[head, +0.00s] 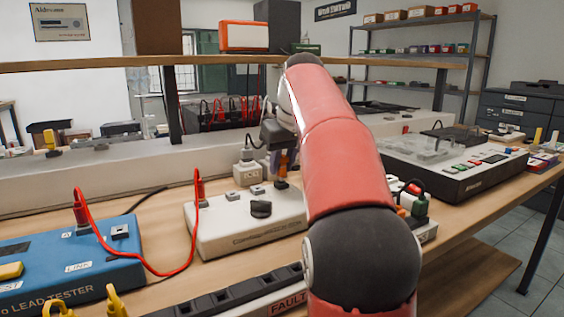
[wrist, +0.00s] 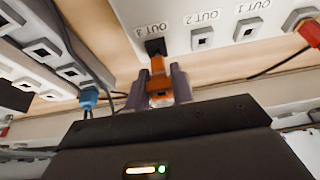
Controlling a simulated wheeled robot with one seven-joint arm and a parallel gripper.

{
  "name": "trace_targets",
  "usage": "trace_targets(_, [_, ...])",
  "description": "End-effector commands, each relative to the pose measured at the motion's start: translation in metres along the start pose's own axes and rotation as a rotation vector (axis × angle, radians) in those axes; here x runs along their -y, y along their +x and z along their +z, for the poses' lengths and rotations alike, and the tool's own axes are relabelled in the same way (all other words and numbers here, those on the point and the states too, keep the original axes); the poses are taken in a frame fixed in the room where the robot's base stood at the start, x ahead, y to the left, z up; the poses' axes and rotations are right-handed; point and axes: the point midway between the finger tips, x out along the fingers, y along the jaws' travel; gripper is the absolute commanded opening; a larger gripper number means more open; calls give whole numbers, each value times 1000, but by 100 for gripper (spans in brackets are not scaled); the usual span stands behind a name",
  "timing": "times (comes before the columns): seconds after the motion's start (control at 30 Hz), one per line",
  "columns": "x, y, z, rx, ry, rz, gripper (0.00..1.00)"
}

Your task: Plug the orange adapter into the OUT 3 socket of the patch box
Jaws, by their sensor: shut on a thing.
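The patch box (head: 245,228) is a pale box with a dark knob on the table, in the middle of the head view. The wrist view shows its face (wrist: 225,55) with a row of sockets labelled OUT 1, OUT 2 and OUT 3. My gripper (wrist: 160,88) is shut on the orange adapter (wrist: 158,68). The adapter's far end meets a dark piece at the OUT 3 socket (wrist: 156,46); I cannot tell how deep it sits. The OUT 2 socket (wrist: 202,37) and OUT 1 socket (wrist: 247,29) are empty. In the head view my gripper (head: 281,162) is above the box's back right.
A red plug (head: 199,187) with a red cable sits in the box's left end. A blue tester (head: 75,262) stands left, and a black power strip (head: 230,293) lies in front. A white plug block (head: 247,172) is close behind the box.

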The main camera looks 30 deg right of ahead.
Motion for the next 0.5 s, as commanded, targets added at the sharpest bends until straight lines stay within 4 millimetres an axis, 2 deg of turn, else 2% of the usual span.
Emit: trace_targets(0.5, [0,6,3,0,0,0,3])
